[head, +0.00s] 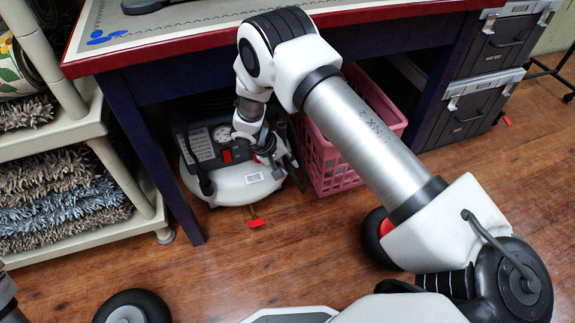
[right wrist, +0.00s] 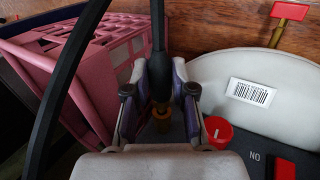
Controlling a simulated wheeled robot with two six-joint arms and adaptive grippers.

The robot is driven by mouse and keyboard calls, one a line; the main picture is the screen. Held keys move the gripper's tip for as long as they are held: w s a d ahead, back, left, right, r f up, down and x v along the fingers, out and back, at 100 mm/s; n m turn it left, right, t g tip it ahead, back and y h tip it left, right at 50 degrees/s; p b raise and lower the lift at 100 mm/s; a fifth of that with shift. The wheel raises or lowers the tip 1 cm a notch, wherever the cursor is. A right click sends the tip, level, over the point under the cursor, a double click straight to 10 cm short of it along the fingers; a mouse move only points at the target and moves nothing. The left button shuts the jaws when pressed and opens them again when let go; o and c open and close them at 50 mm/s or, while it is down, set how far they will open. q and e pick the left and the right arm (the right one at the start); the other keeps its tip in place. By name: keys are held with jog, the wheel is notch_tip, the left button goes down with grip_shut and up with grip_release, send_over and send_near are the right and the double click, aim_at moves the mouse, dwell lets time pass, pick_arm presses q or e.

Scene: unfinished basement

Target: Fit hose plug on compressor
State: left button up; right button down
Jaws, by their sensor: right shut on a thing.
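The compressor (head: 235,187) is a white, rounded tank with a dark top panel, a gauge and red controls, standing on the floor under the table. Its white body with a barcode label also shows in the right wrist view (right wrist: 235,70). My right gripper (head: 268,150) reaches down to its right side. In the right wrist view the fingers (right wrist: 158,100) are shut on the black hose plug (right wrist: 158,68), which stands roughly upright. A brass part (right wrist: 161,113) shows just below the plug; I cannot tell whether they are joined. My left gripper is out of view.
A pink basket (head: 330,165) stands close beside the compressor on the right. A black hose (right wrist: 72,85) curves past the gripper. The red-edged table (head: 215,38) is overhead, with its dark leg (head: 150,150) at left. Wooden floor in front is clear.

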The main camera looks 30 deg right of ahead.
jog(key=shift+w+d, duration=0.15)
jog(key=shift+w, duration=0.4)
